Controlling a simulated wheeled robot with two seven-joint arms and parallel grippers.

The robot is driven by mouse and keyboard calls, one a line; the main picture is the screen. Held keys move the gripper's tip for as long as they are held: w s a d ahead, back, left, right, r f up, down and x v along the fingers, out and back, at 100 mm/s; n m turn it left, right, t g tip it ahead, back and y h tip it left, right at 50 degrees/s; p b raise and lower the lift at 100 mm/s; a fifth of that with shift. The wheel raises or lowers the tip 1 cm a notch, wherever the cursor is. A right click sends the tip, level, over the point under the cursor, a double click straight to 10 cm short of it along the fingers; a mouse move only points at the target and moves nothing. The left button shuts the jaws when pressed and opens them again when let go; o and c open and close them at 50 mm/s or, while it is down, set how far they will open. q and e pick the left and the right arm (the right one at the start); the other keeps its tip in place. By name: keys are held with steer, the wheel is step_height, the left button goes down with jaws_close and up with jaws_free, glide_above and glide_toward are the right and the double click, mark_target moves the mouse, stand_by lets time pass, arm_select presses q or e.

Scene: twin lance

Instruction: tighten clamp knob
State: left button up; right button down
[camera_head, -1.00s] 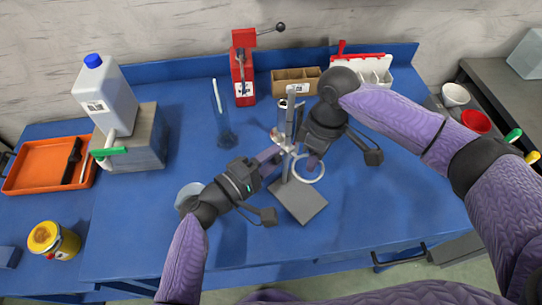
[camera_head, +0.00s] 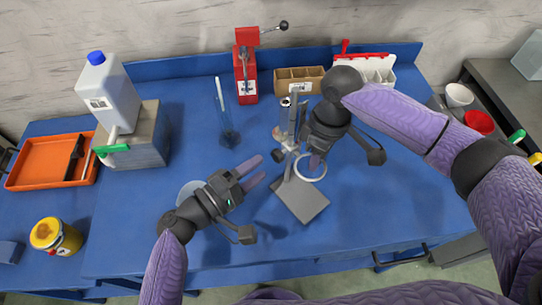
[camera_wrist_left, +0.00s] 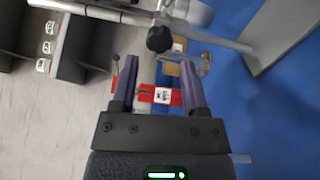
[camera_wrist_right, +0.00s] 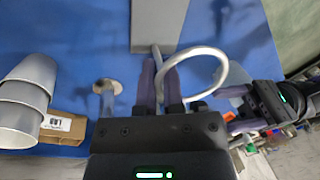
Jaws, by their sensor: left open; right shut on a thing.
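A stand with a grey base plate (camera_head: 302,203) and an upright rod (camera_head: 293,105) stands on the blue bench. A pale ring (camera_head: 311,178) juts out from its clamp. The clamp's black knob (camera_wrist_left: 159,39) shows in the left wrist view, beyond my fingers. My left gripper (camera_head: 257,170) is open and empty, left of the stand and apart from the knob. My right gripper (camera_head: 316,160) is shut on the ring near its stem; the ring also shows in the right wrist view (camera_wrist_right: 222,72). My fingers hide the exact contact.
A glass cylinder (camera_head: 228,125) stands behind my left gripper. A red press (camera_head: 245,72) and a cardboard box (camera_head: 299,79) are at the back. A grey block (camera_head: 145,140) bears a white jug (camera_head: 108,92) at left. The bench front is mostly clear.

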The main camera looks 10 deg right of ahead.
arm_select(q)
steer(key=v, duration=0.7)
steer(key=shift+a, duration=0.15)
steer(key=shift+f, duration=0.1)
arm_select(e)
steer(key=c, duration=0.7)
jaws_free()
